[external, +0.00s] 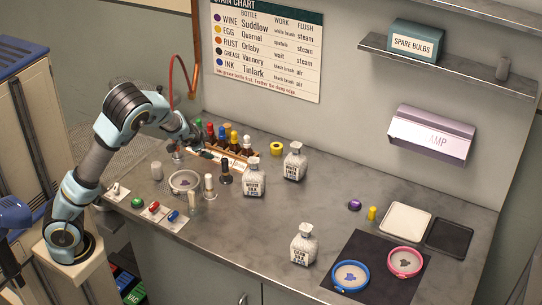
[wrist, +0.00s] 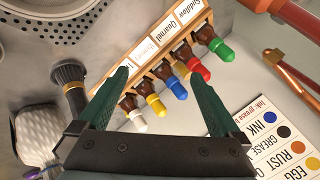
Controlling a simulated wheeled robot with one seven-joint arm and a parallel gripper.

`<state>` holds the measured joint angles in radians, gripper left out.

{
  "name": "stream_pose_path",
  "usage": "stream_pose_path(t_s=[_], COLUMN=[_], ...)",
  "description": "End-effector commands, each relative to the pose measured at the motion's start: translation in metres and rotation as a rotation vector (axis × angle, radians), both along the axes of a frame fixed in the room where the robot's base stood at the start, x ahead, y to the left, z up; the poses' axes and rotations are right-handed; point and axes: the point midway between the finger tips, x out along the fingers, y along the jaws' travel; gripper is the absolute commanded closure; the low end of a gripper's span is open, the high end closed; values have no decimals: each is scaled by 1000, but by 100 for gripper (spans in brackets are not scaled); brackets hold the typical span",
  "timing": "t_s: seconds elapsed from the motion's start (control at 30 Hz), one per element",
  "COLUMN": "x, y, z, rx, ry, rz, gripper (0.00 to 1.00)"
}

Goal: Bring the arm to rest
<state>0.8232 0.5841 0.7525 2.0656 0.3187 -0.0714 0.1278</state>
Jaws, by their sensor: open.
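My arm (external: 118,115) is bent up and over the left end of the counter. My gripper (external: 207,155) is at the wooden bottle rack in the external view. In the wrist view the two green fingers of my gripper (wrist: 152,68) are spread apart with nothing seen held between them. Beyond the fingertips is the wooden rack (wrist: 148,50) with name labels. It holds several small brown bottles with white, yellow, blue, red and green tops. I cannot tell the exact gap between fingertips and rack.
Near the arm stand a round dish (external: 185,181), a dark brush (external: 225,172) and white bottles (external: 254,178). A red hose (external: 172,75) hangs behind the arm. Blue and pink hoops (external: 351,276) lie on a dark mat at right. The counter's middle is mostly clear.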

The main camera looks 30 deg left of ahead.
Motion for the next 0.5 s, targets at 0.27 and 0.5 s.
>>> stream_pose_path(t_s=[0.27, 0.5], x=[-133, -240], y=[39, 36], z=[-35, -31], rx=[-301, -442], ry=[277, 454], rz=[336, 513], gripper=[0, 0])
